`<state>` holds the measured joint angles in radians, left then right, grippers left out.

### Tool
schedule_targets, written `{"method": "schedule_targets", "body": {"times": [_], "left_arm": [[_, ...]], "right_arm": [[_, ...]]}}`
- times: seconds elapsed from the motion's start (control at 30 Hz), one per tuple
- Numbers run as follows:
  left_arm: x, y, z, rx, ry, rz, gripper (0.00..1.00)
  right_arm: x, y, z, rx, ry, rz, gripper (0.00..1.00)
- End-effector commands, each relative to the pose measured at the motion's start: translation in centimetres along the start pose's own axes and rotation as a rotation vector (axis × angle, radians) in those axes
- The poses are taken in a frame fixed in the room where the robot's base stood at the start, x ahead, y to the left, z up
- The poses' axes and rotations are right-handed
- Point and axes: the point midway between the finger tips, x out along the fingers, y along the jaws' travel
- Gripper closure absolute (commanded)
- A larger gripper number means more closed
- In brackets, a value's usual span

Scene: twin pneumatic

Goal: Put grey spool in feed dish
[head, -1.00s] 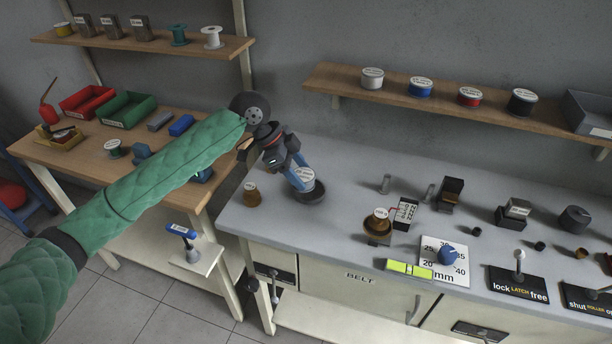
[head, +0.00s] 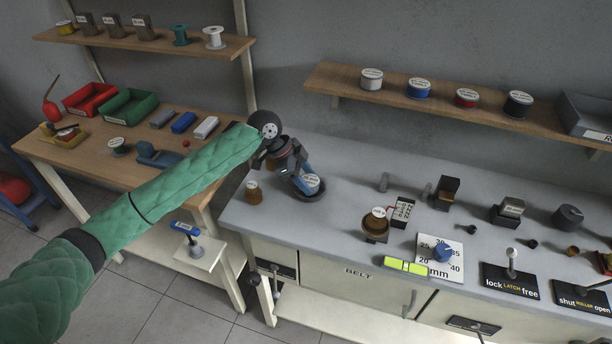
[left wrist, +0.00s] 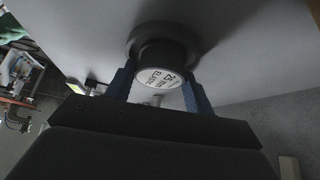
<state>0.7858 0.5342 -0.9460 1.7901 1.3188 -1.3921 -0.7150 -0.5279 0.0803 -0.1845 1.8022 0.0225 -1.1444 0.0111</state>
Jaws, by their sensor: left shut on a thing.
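The grey spool (head: 312,181), with a white printed label on its end, is between the fingers of my left gripper (head: 305,182). My left gripper is shut on it. The spool is at the feed dish (head: 312,198), a dark round shallow dish on the grey bench. In the left wrist view the blue fingers grip the dark-sided spool (left wrist: 168,55) from both sides, and the dish rim (left wrist: 133,38) shows behind it. I cannot tell whether the spool touches the dish floor. My right gripper is not in view.
A brown pot (head: 253,192) stands left of the dish. A brown holder with a labelled spool (head: 376,228) and a counter block (head: 402,209) stand to its right. Labelled spools line the shelf (head: 440,108) above. The bench just right of the dish is clear.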

Motion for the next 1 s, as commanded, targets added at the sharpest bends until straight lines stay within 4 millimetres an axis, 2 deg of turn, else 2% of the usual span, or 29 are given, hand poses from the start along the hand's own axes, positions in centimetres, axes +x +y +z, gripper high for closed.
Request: {"method": "schedule_targets", "body": {"times": [0.33,0.37,0.47,0.77,0.9,0.93,1.0], "left_arm": [[0.2,0.0,0.1,0.000,0.000,0.000,0.73],[0.2,0.0,0.1,0.000,0.000,0.000,0.43],[0.2,0.0,0.1,0.000,0.000,0.000,0.25],[0.1,0.0,0.1,0.001,0.000,0.000,0.25],[-0.7,-0.1,0.1,0.000,0.000,-0.002,0.25],[-1.1,-0.1,0.1,0.000,0.000,-0.002,0.25],[-2.0,0.0,0.1,0.001,0.000,-0.001,0.25]], "right_arm": [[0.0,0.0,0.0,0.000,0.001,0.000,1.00],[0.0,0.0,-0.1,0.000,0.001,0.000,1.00],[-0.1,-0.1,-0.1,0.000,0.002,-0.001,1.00],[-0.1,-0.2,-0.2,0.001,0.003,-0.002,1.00],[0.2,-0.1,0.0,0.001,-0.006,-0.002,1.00],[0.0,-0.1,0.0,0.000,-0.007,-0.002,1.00],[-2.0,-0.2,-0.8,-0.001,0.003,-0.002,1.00]]}}
